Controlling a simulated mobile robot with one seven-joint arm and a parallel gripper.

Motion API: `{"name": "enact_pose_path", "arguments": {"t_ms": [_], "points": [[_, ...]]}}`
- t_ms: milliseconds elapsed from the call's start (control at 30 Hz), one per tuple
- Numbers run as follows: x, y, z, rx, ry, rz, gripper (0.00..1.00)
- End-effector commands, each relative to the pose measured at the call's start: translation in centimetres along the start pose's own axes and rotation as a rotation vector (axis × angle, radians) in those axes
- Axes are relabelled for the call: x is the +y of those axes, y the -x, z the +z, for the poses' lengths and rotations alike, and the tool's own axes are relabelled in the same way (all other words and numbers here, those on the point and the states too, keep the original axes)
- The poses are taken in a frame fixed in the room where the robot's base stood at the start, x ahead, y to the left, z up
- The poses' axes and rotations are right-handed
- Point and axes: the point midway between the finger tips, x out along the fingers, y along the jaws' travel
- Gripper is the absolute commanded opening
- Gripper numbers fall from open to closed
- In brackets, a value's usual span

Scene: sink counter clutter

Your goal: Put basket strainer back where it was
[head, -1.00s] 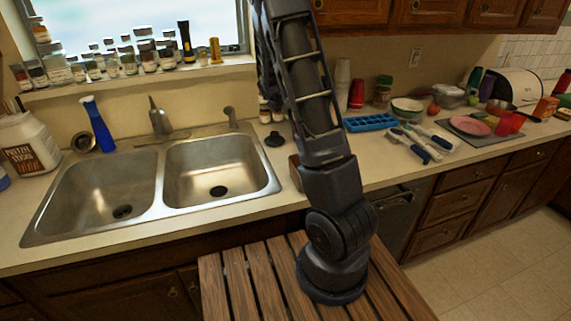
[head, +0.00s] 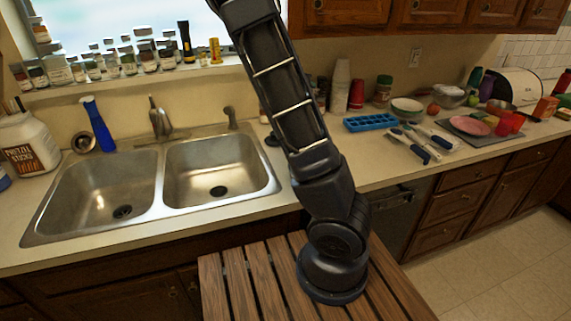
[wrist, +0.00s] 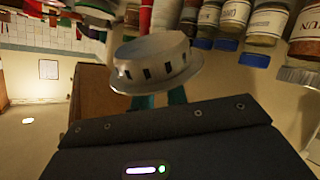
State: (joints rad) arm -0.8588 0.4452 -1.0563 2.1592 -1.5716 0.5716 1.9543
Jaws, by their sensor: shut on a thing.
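The basket strainer (wrist: 157,62) is a pale metal cup with a wide rim and a row of dark slots, seen close up in the wrist view. My gripper (wrist: 159,98) shows its teal fingertips at the strainer's lower rim, shut on it. The strainer is held up off the counter and looks slightly tilted. My gripper and the held strainer are out of the head view, where only my arm shows, reaching up past the top edge.
The double sink (head: 213,168) is left of my arm, with drains visible in both basins. Spice jars line the sill. A blue ice tray (head: 370,123) and utensils lie right of my arm.

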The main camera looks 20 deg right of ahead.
Motion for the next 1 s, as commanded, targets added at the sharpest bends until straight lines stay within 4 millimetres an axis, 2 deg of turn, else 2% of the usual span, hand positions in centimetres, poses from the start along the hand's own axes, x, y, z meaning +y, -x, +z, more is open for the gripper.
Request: {"name": "enact_pose_path", "arguments": {"t_ms": [667, 1000], "points": [[2.1, 6.7, 5.1, 0.070, -0.250, 0.259, 0.00], [3.1, 11.0, 7.2, 0.123, -0.345, 0.354, 0.00]]}}
